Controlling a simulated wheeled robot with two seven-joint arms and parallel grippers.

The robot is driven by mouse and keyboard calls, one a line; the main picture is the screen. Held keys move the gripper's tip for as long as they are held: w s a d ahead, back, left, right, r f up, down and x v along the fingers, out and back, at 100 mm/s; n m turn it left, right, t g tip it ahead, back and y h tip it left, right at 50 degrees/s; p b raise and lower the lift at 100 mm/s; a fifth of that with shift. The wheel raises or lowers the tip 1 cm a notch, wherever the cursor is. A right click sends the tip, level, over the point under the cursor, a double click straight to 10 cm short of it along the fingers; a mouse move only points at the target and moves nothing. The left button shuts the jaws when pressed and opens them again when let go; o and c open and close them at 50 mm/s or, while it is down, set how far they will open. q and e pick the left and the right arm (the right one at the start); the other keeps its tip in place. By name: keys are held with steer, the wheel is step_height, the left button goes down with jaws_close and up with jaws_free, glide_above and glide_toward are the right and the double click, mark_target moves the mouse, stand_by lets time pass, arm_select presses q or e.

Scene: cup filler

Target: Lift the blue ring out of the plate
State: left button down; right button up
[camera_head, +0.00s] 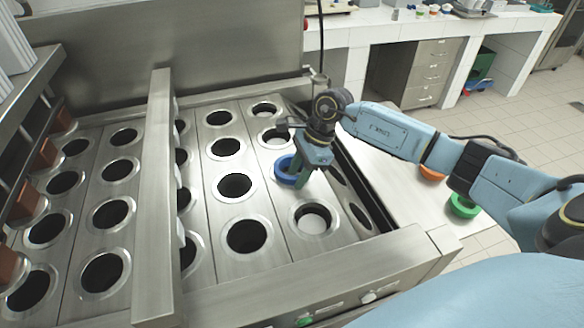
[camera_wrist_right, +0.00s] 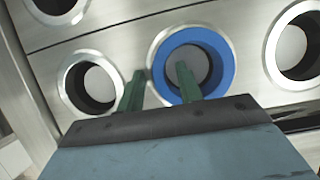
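The blue ring (camera_head: 281,173) sits in a hole of the right-hand metal plate (camera_head: 276,222); in the right wrist view its rim (camera_wrist_right: 227,62) shows around a pale opening. My right gripper (camera_head: 299,178) points down at the ring from above. In the right wrist view its two green fingers (camera_wrist_right: 160,76) stand apart, one over the ring's opening and one outside its left side, with the ring's left wall between them. Whether they touch the wall I cannot tell. The gripper hides part of the ring in the head view. My left gripper is not in view.
The plate's other holes look empty, such as the near one (camera_head: 313,219). A raised metal bar (camera_head: 160,200) runs across the machine on the left. A green ring (camera_head: 463,206) and an orange ring (camera_head: 432,172) lie on the side surface at right, near my right arm.

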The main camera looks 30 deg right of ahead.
jaws_close()
steer(key=shift+r, duration=0.1)
stand_by(0.4)
